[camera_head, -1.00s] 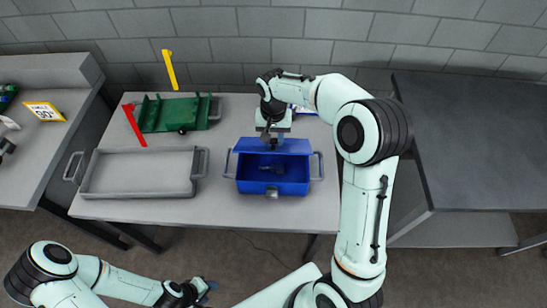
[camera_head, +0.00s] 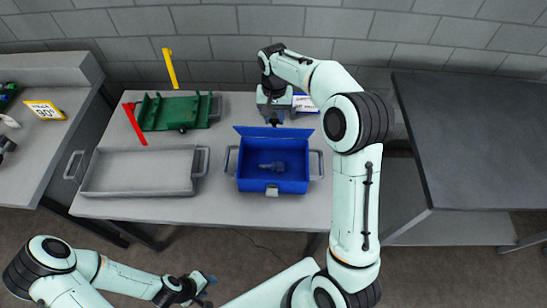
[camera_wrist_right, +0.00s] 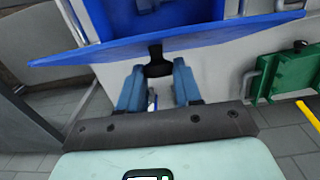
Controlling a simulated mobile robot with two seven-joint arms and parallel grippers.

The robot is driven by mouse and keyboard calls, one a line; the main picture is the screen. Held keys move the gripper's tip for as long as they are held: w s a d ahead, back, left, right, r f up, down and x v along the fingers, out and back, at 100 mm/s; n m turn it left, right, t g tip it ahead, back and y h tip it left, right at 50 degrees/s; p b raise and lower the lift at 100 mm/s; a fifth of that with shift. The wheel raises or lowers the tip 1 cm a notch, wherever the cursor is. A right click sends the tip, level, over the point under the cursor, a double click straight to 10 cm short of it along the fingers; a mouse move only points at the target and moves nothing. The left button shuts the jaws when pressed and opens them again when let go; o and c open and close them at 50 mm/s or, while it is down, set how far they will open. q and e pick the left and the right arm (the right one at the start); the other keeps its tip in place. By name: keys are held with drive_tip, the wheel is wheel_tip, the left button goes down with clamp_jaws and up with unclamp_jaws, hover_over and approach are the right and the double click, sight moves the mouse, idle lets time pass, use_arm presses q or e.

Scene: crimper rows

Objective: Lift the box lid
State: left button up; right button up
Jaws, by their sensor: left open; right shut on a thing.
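The blue box (camera_head: 272,186) stands on the table with its lid (camera_head: 262,132) swung up and back, wide open at the rear edge. A small dark blue-grey item (camera_head: 272,166) lies inside. My right gripper (camera_head: 274,121) is behind the box at the lid's edge. In the right wrist view, my right gripper's fingers (camera_wrist_right: 157,78) close around a dark tab (camera_wrist_right: 157,55) on the blue lid (camera_wrist_right: 200,40). The exact contact is partly hidden. My left gripper (camera_head: 205,285) is open and empty, low in front of the table.
A grey tray (camera_head: 140,190) stands left of the box. A green rack (camera_head: 175,112) is behind it, with a red bar (camera_head: 134,124) and a yellow bar (camera_head: 169,68) nearby. A white-and-blue card (camera_head: 304,104) lies beside my right gripper. A dark table (camera_head: 480,130) is at right.

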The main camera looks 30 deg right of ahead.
drive_tip(key=shift+w+r, duration=0.1)
drive_tip(key=shift+r, duration=0.05)
drive_tip(key=shift+w+d+f, duration=0.1)
drive_tip(key=shift+w+d, duration=0.4)
drive_tip(key=shift+w, duration=0.25)
drive_tip(key=shift+w+d+f, duration=0.1)
drive_tip(key=shift+w+d, duration=0.4)
drive_tip(key=shift+w, duration=0.3)
drive_tip(key=shift+w+d+f, duration=0.1)
drive_tip(key=shift+w+d, duration=0.4)
drive_tip(key=shift+w, duration=0.25)
drive_tip(key=shift+w+d+r, duration=0.1)
drive_tip(key=shift+w+d, duration=0.35)
drive_tip(key=shift+w, duration=0.25)
drive_tip(key=shift+w+d+r, duration=0.1)
drive_tip(key=shift+w+d, duration=0.3)
drive_tip(key=shift+w, duration=0.3)
drive_tip(key=o, duration=0.8)
